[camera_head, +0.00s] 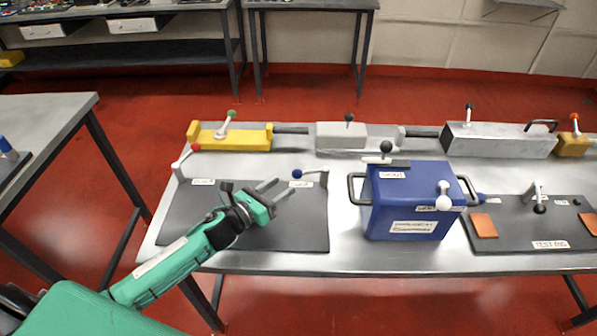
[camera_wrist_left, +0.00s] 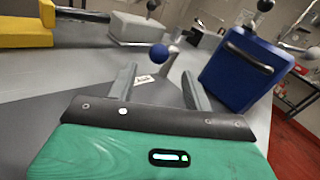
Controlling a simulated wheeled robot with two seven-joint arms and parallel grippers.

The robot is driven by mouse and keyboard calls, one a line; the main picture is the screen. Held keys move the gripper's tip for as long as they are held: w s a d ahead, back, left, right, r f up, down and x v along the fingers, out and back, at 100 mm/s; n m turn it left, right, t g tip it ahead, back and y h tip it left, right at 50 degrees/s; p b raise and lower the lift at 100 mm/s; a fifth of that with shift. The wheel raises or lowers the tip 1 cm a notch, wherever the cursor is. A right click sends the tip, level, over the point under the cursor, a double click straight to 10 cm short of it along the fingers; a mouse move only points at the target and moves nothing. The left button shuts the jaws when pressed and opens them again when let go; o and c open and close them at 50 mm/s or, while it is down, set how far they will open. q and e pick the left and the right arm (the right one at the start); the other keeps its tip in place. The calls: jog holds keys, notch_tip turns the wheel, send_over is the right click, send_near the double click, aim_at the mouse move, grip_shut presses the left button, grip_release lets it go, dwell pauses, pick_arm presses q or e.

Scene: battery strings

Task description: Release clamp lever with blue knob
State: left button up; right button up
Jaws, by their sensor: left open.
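The clamp lever with a blue knob (camera_head: 298,174) stands at the back right corner of a dark grey mat (camera_head: 250,237). Its arm lies roughly level, with the knob at the left end. In the left wrist view the blue knob (camera_wrist_left: 158,54) shows beyond and between my fingers, with its metal post to the right. My left gripper (camera_head: 282,203) is open and empty over the mat, in front of the lever and apart from it. It also shows in the left wrist view (camera_wrist_left: 165,88). My right gripper is not in view.
A blue box (camera_head: 405,205) with black handles stands right of the mat. A red-knob lever (camera_head: 185,161) is at the mat's back left. A yellow block (camera_head: 232,137) and a pale grey block (camera_head: 341,136) stand behind. A test mat (camera_head: 520,236) lies at the right.

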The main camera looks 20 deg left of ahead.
aim_at(294, 177)
pick_arm(q)
jog(key=x, duration=0.3)
jog(key=shift+r+p, duration=0.15)
jog(key=shift+p, duration=0.15)
jog(key=x, duration=0.3)
jog(key=shift+w+p, duration=0.2)
jog(key=shift+p, duration=0.1)
jog(key=shift+w+d, duration=0.25)
jog(key=shift+w, duration=0.2)
jog(key=shift+c, duration=0.6)
jog(key=c, duration=0.7)
grip_shut()
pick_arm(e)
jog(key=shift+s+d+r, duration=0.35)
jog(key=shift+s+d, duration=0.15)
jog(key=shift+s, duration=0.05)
